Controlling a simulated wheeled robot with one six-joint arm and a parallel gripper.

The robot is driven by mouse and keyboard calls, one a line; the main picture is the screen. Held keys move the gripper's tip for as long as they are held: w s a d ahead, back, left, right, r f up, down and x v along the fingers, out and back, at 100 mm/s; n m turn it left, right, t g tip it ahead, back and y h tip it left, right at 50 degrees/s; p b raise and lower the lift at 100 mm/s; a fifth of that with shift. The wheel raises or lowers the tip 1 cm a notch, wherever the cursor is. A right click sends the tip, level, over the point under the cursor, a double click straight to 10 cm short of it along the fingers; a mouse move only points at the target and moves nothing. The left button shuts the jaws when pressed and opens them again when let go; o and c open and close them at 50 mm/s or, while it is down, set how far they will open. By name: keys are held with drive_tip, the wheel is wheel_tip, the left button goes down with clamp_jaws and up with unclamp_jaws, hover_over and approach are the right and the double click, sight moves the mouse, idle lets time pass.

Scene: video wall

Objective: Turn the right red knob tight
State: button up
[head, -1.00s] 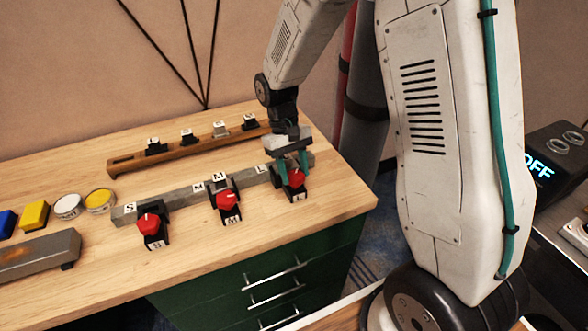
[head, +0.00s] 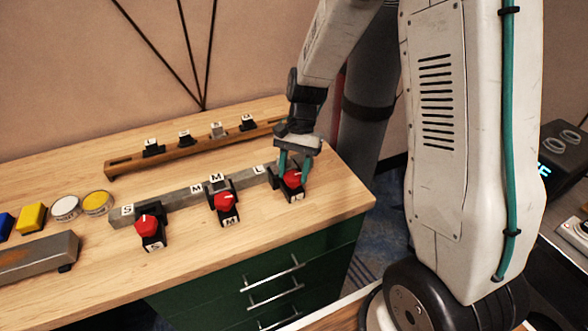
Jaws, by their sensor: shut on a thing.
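The right red knob (head: 292,180) sits on a black mount labelled L at the right end of a grey bar (head: 178,201) on the wooden table. My gripper (head: 294,172) comes down on it from above, its green fingers shut on the knob's sides. The fingers hide part of the knob, and I cannot make out a pointer mark on it. The middle red knob (head: 226,202) and the left red knob (head: 147,226) stand on their own black mounts along the same bar, clear of my gripper.
A wooden rail (head: 195,145) with several small black clips lies behind the bar. A yellow block (head: 31,218), round tins (head: 66,208) and a grey metal bar (head: 35,261) lie at the left. The table (head: 330,206) is bare near its right front corner, above green drawers (head: 265,280).

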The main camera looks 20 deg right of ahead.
drive_tip(key=shift+m+t, duration=0.3)
drive_tip(key=shift+m, duration=0.6)
drive_tip(key=o, duration=1)
drive_tip(key=v, duration=0.7)
drive_tip(key=shift+d+r+y, duration=0.3)
drive_tip(key=shift+d, duration=0.05)
